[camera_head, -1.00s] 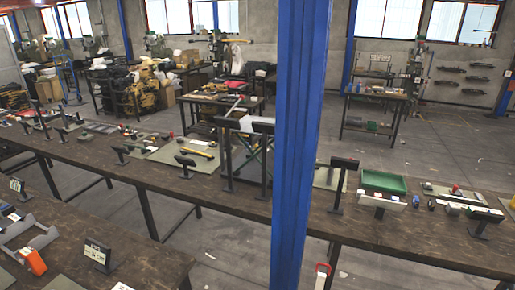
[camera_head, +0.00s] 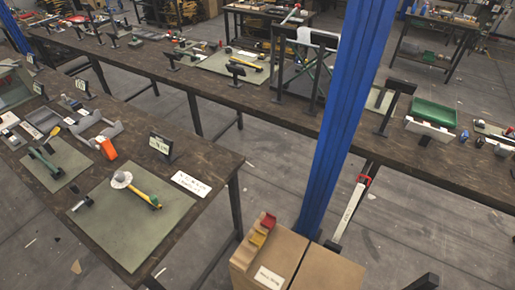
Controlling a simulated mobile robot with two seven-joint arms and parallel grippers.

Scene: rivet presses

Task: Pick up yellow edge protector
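A small yellow piece (camera_head: 258,239), which looks like the yellow edge protector, sits on the top left edge of a cardboard box (camera_head: 325,272) at the bottom middle of the head view. A red piece (camera_head: 268,221) of similar shape sits just behind it on the same edge. A tan piece (camera_head: 244,256) lies in front of it. Neither of my grippers can be made out in the head view.
A blue post (camera_head: 352,105) stands behind the box. A white bar with a red handle (camera_head: 348,212) is right of the post. A wooden workbench (camera_head: 215,172) with tools and a mat is at the left. Grey floor lies between the benches.

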